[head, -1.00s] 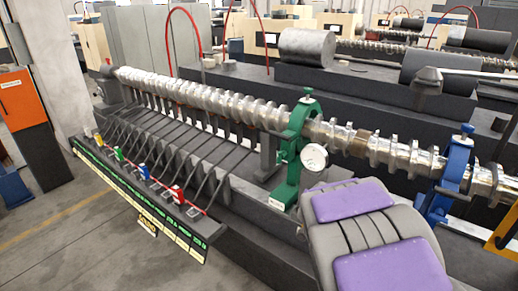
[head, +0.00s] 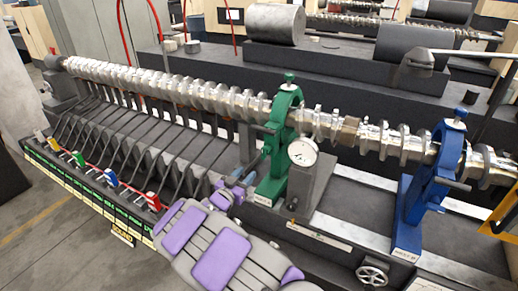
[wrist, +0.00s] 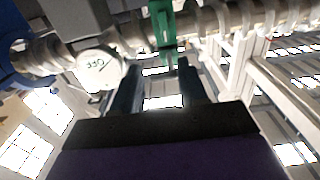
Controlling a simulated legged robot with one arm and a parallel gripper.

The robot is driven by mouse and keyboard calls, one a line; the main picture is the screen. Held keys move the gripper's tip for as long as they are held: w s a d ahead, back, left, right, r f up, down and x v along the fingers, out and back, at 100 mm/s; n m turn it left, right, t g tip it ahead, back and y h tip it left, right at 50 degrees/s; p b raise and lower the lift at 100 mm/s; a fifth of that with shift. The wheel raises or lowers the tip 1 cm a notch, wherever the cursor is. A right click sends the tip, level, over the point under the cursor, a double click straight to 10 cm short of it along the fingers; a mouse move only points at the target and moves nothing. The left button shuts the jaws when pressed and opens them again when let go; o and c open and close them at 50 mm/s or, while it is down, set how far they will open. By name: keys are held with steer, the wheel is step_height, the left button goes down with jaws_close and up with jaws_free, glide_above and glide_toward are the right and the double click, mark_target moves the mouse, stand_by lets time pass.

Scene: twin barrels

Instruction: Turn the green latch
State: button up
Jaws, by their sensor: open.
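A green ring-shaped stand (head: 285,105) grips the long metal screw shaft, with a knob on its top and a small lever-like part (head: 268,128) on its left side. I cannot tell for sure which part is the latch. Green metal also shows at top centre in the wrist view (wrist: 162,22). My gripper (head: 243,178) is low beside the left of the green stand's foot, partly hidden behind my purple and grey arm. In the wrist view my gripper's two dark fingers (wrist: 160,82) are apart with nothing between them, below the green part.
A row of dark rods (head: 130,130) runs under the shaft on the left. Small coloured levers (head: 110,178) line the front edge.

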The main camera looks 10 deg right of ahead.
mark_target(262, 152)
steer(key=x, duration=0.5)
steer(key=b+x, duration=0.1)
steer(key=x, duration=0.8)
steer(key=shift+w+a+f, duration=0.2)
steer(key=shift+w, duration=0.35)
steer(key=shift+w+b, duration=0.3)
steer(key=shift+w, duration=0.15)
steer(key=shift+w+d+r, duration=0.1)
steer(key=shift+w+d, duration=0.1)
steer(key=shift+d, duration=0.35)
steer(key=shift+a, duration=0.15)
jaws_close()
